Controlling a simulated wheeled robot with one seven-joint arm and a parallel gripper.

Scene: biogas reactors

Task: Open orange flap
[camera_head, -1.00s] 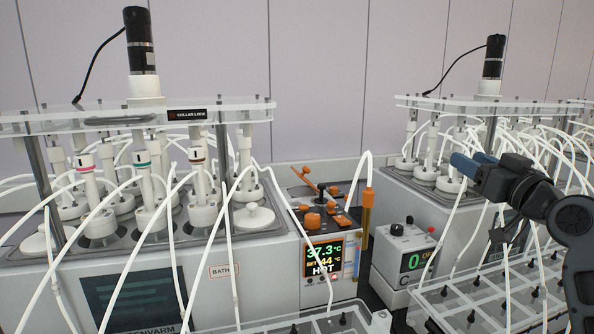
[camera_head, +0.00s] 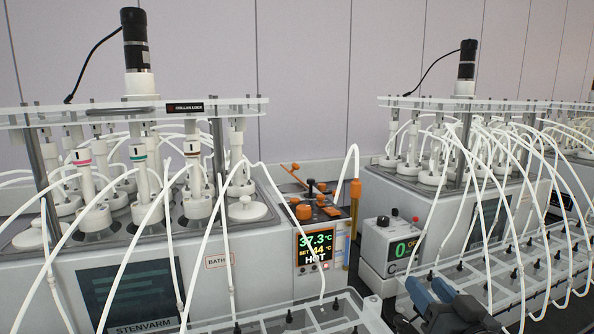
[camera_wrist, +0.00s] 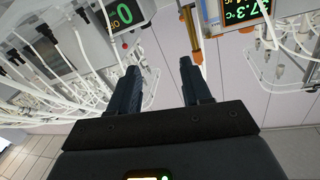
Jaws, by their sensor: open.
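Small orange parts sit on top of the heater unit with the "37.3 °C / HOT" display (camera_head: 317,246). A slanted orange piece (camera_head: 292,174) lies at the back of its top. Round orange knobs (camera_head: 304,212) are nearer the front. I cannot tell which orange part is the flap. My gripper (camera_head: 430,291) is low at the right in the head view, well apart from these parts. In the wrist view my gripper (camera_wrist: 160,68) is open, with nothing between its fingers. The unit's display (camera_wrist: 243,10) shows at the top there, but its top is out of view.
An orange tube (camera_head: 354,198) stands at the heater's right side, holding a white hose. A grey control box (camera_head: 393,244) with a green "0" is between heater and gripper. White hoses loop over clear trays (camera_head: 500,270). Reactor baths stand left (camera_head: 225,262) and right (camera_head: 390,190).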

